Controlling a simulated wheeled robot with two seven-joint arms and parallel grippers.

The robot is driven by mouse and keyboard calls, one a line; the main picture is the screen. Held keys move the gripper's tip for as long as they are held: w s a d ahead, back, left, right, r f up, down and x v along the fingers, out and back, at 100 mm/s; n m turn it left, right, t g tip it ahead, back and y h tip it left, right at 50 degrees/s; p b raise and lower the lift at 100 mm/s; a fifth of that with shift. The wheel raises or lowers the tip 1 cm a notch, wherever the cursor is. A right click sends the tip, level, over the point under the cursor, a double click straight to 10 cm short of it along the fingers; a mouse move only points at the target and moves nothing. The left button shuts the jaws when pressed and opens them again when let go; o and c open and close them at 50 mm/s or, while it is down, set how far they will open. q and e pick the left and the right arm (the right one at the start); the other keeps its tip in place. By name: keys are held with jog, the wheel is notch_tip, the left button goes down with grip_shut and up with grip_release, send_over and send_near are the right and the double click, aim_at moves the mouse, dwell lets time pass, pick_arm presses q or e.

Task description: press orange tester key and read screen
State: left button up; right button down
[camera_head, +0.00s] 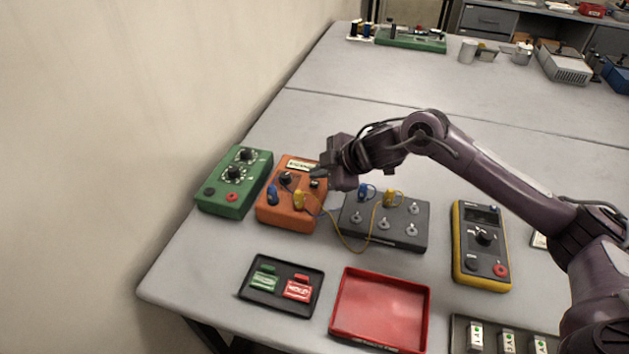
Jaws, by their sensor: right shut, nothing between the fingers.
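An orange tester (283,211) stands on the table at the left, with a pale screen strip (303,164) at its top edge, dark knobs, and a blue and a yellow plug in its front. The lettering on the screen is too small to read for certain. My right gripper (318,173) is shut and empty, with its fingertips over the upper right part of the tester, near a dark knob or key. I cannot tell whether the tips touch it. Yellow and blue leads run to a dark grey terminal box (405,238) on the right. My left gripper is not in view.
A green box (222,199) stands close left of the tester. In front are a black tray (249,294) with green and red tags and a red tray (381,342). A yellow multimeter (465,272) stands at the right. The table behind is mostly clear.

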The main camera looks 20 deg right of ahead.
aim_at(319, 187)
jog(key=shift+r, duration=0.15)
notch_tip(319, 187, up, 5)
jog(key=p, duration=0.5)
dwell(0.6)
